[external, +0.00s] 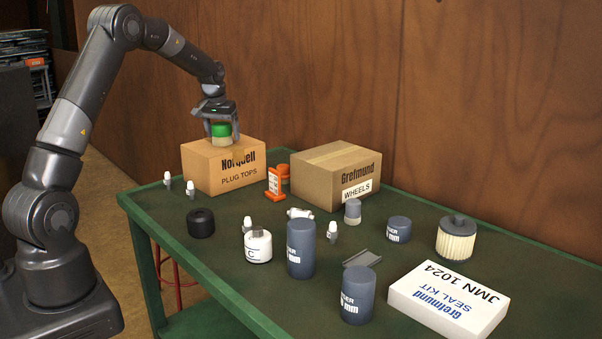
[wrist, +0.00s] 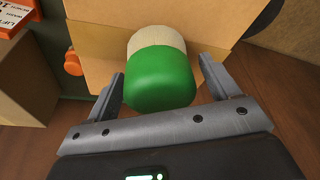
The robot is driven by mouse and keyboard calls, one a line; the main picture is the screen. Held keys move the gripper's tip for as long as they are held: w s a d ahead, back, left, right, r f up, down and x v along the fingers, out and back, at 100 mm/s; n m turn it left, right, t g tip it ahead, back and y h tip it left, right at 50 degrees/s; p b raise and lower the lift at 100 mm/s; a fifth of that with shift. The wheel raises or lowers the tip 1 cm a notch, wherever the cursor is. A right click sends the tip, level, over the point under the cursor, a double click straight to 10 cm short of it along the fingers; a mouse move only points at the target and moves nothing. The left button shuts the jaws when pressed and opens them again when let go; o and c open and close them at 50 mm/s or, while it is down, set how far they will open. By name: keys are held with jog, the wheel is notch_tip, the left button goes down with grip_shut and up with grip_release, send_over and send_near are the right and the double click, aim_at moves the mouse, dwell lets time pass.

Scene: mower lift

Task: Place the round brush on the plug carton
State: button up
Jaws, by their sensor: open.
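The round brush (external: 221,131), with a green top and a pale bristle part below, stands upright on top of the plug carton (external: 205,172), a brown box marked "Norquell PLUG TOPS". My gripper (external: 221,128) is above the carton with its fingers on either side of the brush. In the wrist view the brush (wrist: 160,78) lies between the open fingers of my gripper (wrist: 163,85), with a gap visible on each side. The carton (wrist: 103,38) shows under and around the brush.
A "Grefmund WHEELS" carton (external: 320,177) stands to the right, with an orange item (external: 275,183) between the boxes. Several spark plugs, dark cylinders, a filter (external: 456,238) and a white seal kit box (external: 449,300) occupy the green table (external: 216,261). A wooden wall stands behind.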

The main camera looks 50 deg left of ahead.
jog(key=v, duration=1.2)
jog(key=shift+r, duration=0.25)
jog(key=s+d+r+m+t, duration=0.1)
jog(key=s+d+r, duration=0.3)
jog(key=s+d, duration=0.4)
jog(key=s+d+r+m+t, duration=0.15)
jog(key=s+d+r, duration=0.25)
jog(key=s+d, duration=0.45)
jog(key=s+d+f+m, duration=0.1)
jog(key=s+d+f, duration=0.1)
jog(key=s+d, duration=0.4)
jog(key=s+d+f+m+h, duration=0.1)
jog(key=s+d, duration=0.5)
jog(key=s, duration=0.6)
notch_tip(320, 180, down, 2)
jog(key=shift+s+f+m+h, duration=0.1)
jog(key=shift+s+m+h, duration=0.2)
jog(key=shift+m, duration=0.45)
